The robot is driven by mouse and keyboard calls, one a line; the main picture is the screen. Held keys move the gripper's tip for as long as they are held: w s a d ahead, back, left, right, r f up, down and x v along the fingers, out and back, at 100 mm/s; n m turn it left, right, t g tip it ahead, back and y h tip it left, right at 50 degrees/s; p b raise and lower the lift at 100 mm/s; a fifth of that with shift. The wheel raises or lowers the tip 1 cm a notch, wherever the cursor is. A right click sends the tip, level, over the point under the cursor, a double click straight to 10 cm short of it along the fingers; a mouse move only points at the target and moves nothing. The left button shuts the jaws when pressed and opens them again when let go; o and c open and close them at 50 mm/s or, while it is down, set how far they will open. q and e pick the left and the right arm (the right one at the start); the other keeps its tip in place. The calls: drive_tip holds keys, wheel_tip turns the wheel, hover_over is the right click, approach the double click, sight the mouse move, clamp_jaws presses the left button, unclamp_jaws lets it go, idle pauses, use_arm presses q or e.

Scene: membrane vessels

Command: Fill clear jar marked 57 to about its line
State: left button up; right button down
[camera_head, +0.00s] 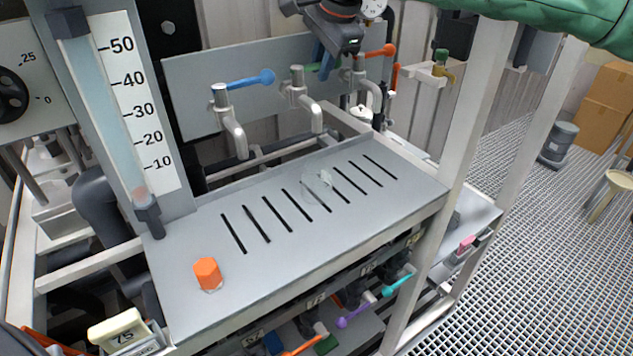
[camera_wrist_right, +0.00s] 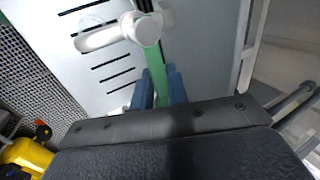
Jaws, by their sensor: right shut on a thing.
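A clear jar (camera_head: 318,185) stands on the slotted grey tray (camera_head: 190,310), below and in front of the middle tap (camera_head: 300,92). It is very faint; its number, line and fill level cannot be read. My right gripper (camera_head: 328,62) comes down from the top, its blue fingers closed around the middle tap's green lever (camera_head: 312,69). In the right wrist view the blue fingers (camera_wrist_right: 160,88) sit on both sides of the green lever (camera_wrist_right: 158,65), with the pale tap body (camera_wrist_right: 146,30) beyond. No stream from the spout can be made out. My left gripper is not in view.
A blue-handled tap (camera_head: 224,100) stands to the left and an orange-handled tap (camera_head: 362,78) to the right. An orange hexagonal piece (camera_head: 208,274) is on the tray's near left. A graduated column (camera_head: 118,105) rises at left; a frame post (camera_head: 465,130) stands at right.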

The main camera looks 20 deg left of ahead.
drive_tip(key=shift+f+b, duration=0.2)
drive_tip(key=shift+b, duration=0.45)
drive_tip(key=m+b, duration=0.1)
drive_tip(key=b, duration=0.1)
drive_tip(key=s+d+m+b, duration=0.1)
drive_tip(key=m+b, duration=0.1)
drive_tip(key=shift+r+t+h+b, duration=0.15)
drive_tip(key=shift+t+h+b, duration=0.2)
drive_tip(key=shift+t+h, duration=0.05)
drive_tip(key=m+b, duration=0.1)
drive_tip(key=b, duration=0.1)
drive_tip(key=s+m+h+b, duration=0.1)
drive_tip(key=m+b, duration=0.1)
drive_tip(key=shift+s+d+t+b, duration=0.15)
drive_tip(key=shift+d+t+b, duration=0.15)
drive_tip(key=shift+b, duration=0.1)
idle(0.5)
drive_tip(key=shift+d+r, duration=0.1)
drive_tip(key=shift+r, duration=0.05)
idle(2.0)
